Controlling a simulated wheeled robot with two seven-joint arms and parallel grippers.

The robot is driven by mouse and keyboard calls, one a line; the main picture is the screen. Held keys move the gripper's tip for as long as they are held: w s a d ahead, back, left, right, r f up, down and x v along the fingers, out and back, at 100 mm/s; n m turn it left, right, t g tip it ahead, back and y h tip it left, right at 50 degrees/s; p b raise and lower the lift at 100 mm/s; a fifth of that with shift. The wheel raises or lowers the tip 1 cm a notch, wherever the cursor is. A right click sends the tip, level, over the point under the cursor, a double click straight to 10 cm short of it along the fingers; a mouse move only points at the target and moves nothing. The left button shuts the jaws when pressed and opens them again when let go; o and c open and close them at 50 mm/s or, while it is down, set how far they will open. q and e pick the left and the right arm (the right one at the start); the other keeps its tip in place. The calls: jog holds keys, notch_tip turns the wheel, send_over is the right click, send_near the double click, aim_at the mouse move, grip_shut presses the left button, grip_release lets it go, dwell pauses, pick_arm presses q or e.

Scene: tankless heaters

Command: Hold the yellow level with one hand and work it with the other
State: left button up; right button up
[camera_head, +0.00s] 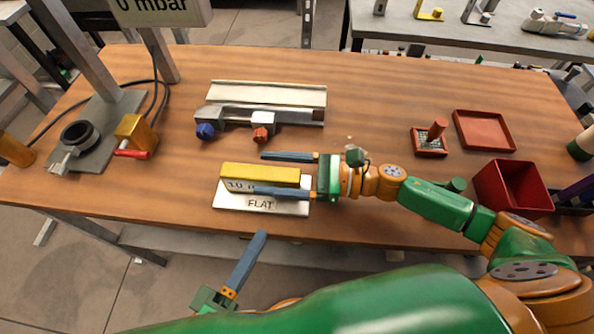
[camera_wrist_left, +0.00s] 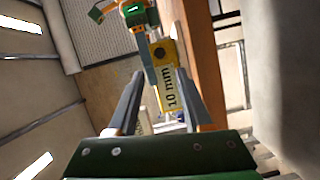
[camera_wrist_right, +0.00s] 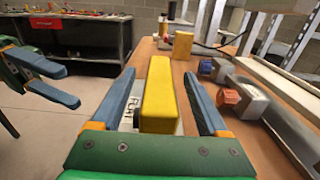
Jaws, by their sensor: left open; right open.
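The yellow level (camera_head: 262,173) is a yellow block marked "10 mm" (camera_wrist_left: 169,97). It lies on a white plate (camera_head: 262,206) labelled "FLAT", near the table's front edge. My right gripper (camera_head: 257,173) is open, with one blue finger on either side of the level. In the right wrist view the level (camera_wrist_right: 158,92) stands between the fingers, with a visible gap at the right one. My left gripper (camera_head: 260,238) is open and empty in front of the table edge, apart from the level. Its second finger is hidden in the head view, but both show in the right wrist view (camera_wrist_right: 72,86).
A grey vise-like fixture (camera_head: 262,108) with blue and red knobs stands behind the level. A grey stand base (camera_head: 98,135) with a brass block is at the left. A red bin (camera_head: 511,188), a red tray (camera_head: 484,130) and a small red-handled piece (camera_head: 431,140) are at the right.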

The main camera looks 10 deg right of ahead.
jog(key=shift+w+a, duration=0.1)
jog(key=shift+a, duration=0.4)
grip_shut()
pick_arm(q)
grip_shut()
dwell(1.4)
